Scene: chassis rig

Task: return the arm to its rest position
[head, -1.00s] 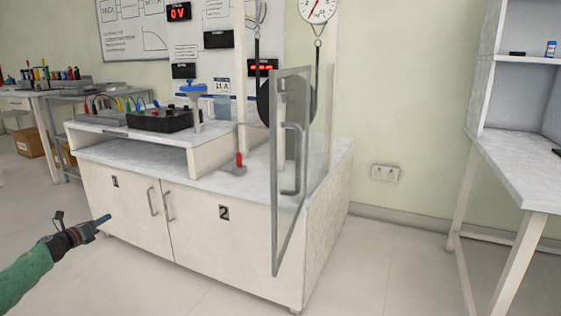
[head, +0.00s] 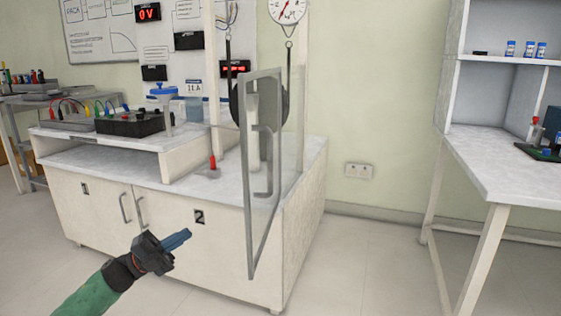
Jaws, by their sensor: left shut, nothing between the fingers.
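My left arm, in a green sleeve, comes in from the lower left. My left gripper (head: 176,240) has its blue fingers together with nothing between them. It is held in front of the white cabinet, below and left of the door label 2, apart from the handles as far as I can tell. My right gripper is not in view.
The cabinet bench (head: 220,187) carries a black box (head: 133,123) with coloured leads. A glass door (head: 264,180) stands swung open toward me at its right. A side table (head: 500,170) stands at the right. Floor between them is clear.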

